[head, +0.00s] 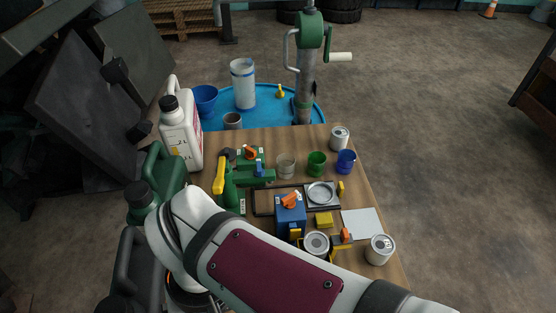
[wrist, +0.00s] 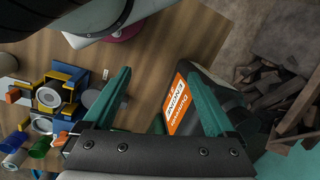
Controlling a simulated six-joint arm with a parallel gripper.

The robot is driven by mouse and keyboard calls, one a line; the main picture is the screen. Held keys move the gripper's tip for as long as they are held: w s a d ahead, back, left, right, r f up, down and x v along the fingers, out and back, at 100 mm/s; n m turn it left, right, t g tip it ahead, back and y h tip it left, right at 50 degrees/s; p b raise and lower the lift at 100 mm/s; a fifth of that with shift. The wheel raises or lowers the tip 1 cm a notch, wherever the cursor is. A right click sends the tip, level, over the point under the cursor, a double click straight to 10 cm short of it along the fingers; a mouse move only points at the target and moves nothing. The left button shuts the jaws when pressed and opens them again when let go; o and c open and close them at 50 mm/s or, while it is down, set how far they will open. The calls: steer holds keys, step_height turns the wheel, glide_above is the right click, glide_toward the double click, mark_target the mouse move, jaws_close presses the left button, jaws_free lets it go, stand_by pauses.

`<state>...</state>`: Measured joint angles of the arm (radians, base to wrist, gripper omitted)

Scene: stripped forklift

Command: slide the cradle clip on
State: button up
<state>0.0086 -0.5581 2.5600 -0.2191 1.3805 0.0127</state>
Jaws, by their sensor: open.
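A yellow cradle (head: 331,254) holds a round grey-topped can (head: 316,243) near the front of the table. A small orange piece (head: 346,236) sits just right of it; it may be the cradle clip, but I cannot be sure. In the wrist view, a blue-and-yellow holder (wrist: 70,74) around a round part lies far left. My gripper (wrist: 154,70) is open and empty, its teal fingers apart above the wooden table. It is well away from the holder. In the head view my arm crosses the foreground and the gripper does not show.
A blue box with an orange handle (head: 290,214), a yellow block (head: 324,219) and a square tray (head: 335,205) crowd the table's middle. A dark container with an orange label (wrist: 177,103) stands close by the right finger. A white jug (head: 182,135) stands at left.

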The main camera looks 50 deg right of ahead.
stand_by(0.3)
steer(key=shift+c, duration=0.6)
steer(key=w+n, duration=0.1)
steer(key=w+d+r+n+y, duration=0.1)
steer(key=w, duration=0.1)
steer(key=w+d+r+n, duration=0.1)
steer(key=w, duration=0.1)
steer(key=shift+w+n, duration=0.2)
steer(key=shift+n, duration=0.2)
steer(key=c, duration=0.6)
steer(key=w+d+t, duration=0.1)
steer(key=w+d, duration=0.2)
steer(key=d, duration=0.2)
step_height(320, 180, up, 3)
steer(key=m+h, duration=0.3)
steer(key=m, duration=0.4)
glide_above(346, 232)
steer(key=shift+g, duration=0.4)
step_height(346, 232, down, 16)
steer(key=shift+r, duration=0.15)
